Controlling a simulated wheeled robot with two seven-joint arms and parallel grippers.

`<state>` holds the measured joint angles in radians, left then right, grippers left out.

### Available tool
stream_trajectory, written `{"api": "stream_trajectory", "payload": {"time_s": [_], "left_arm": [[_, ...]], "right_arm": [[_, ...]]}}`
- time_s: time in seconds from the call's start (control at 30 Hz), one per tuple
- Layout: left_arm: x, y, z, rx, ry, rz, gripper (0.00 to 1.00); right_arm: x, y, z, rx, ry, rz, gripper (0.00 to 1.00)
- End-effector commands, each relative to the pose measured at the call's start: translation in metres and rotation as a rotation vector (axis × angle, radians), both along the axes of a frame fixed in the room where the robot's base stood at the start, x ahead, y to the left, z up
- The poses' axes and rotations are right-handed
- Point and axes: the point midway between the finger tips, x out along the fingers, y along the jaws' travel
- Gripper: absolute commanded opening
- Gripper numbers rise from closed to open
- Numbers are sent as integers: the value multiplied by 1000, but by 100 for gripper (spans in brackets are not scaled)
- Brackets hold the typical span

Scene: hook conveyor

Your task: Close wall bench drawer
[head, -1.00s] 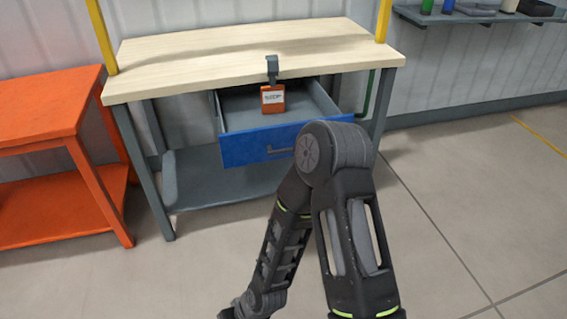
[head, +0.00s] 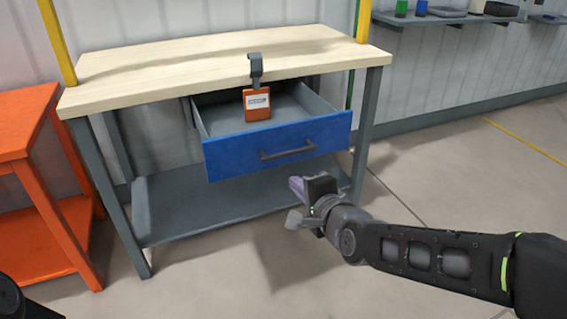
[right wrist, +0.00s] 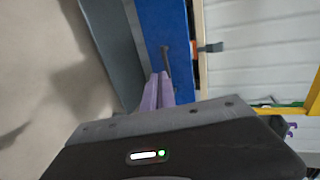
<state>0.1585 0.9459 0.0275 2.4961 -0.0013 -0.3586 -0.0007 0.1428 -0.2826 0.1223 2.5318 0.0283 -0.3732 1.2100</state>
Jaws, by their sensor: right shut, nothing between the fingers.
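The wall bench (head: 215,62) has a pale wood top and grey legs. Its drawer (head: 232,152), with a blue front and a dark bar handle (head: 288,151), is pulled out under the top. My right gripper (head: 297,186) is shut and empty, just below and in front of the drawer front, near the handle. In the right wrist view its purple fingers (right wrist: 157,92) point towards the blue drawer front (right wrist: 165,30) and the handle (right wrist: 165,60). I cannot tell from this whether they touch. My left gripper is out of view.
An orange tag (head: 257,104) hangs from a grey clip at the bench top's front edge, above the open drawer. A grey lower shelf (head: 190,205) lies beneath. An orange table (head: 22,125) stands at the left. Floor is clear at the right.

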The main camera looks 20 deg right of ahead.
Motion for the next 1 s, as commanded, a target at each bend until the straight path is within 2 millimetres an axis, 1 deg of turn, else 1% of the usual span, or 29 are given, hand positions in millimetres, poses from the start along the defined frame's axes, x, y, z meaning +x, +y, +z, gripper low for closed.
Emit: {"api": "stream_trajectory", "payload": {"time_s": [0.37, 0.57, 0.67, 0.77, 1.0], "left_arm": [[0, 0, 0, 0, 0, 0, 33], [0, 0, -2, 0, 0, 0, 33], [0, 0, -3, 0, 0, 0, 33], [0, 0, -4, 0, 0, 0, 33], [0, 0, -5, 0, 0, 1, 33]], "right_arm": [[1, 0, -1, 8, 1, -2, 0], [14, 0, -6, 7, 3, -3, 0], [26, 2, -11, 8, 6, -3, 0], [43, 3, -16, 8, 6, -1, 0], [90, 6, -31, 8, 5, -1, 0]]}}
